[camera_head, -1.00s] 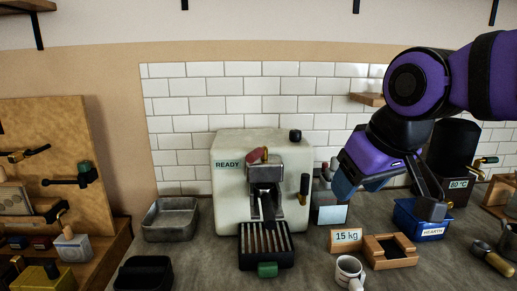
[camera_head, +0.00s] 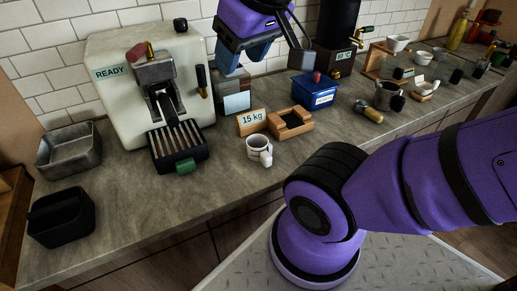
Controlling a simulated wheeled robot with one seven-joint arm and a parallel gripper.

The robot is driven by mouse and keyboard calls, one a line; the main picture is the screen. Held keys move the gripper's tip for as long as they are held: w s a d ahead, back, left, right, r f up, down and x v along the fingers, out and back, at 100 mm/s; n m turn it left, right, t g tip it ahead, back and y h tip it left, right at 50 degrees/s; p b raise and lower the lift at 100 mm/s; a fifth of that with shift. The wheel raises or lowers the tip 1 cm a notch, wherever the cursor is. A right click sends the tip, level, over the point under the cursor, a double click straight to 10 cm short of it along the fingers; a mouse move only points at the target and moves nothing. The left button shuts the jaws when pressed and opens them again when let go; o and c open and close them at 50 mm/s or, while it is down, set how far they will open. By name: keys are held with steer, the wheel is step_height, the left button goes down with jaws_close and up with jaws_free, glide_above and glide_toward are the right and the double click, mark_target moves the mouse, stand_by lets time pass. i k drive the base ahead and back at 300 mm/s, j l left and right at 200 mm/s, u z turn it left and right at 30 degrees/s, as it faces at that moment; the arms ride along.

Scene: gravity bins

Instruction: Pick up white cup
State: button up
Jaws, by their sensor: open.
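A white cup (camera_head: 259,149) with dark marks on its side stands upright on the grey counter near its front edge, its handle toward the lower right. My gripper (camera_head: 268,60) is at the top of the view, above and behind this cup and well apart from it. Its fingers are spread and I see nothing between them. Another white cup (camera_head: 397,43) sits on a small wooden stand at the back right, and a further small white cup (camera_head: 423,58) is just below it.
A coffee machine (camera_head: 150,85) stands left of the cup. A "15 kg" sign (camera_head: 251,122), a wooden box (camera_head: 290,124) and a blue bin (camera_head: 315,92) stand behind it. A metal pan (camera_head: 68,150) and black container (camera_head: 61,216) are at left. Bare counter lies left of the cup.

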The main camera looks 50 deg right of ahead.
mark_target(258, 148)
steer(key=k+z, duration=0.1)
steer(key=k, duration=0.55)
steer(key=z, duration=1.65)
steer(key=k+j+z, duration=0.15)
steer(key=j, duration=0.2)
steer(key=k+j+z, duration=0.35)
steer(key=j, duration=0.25)
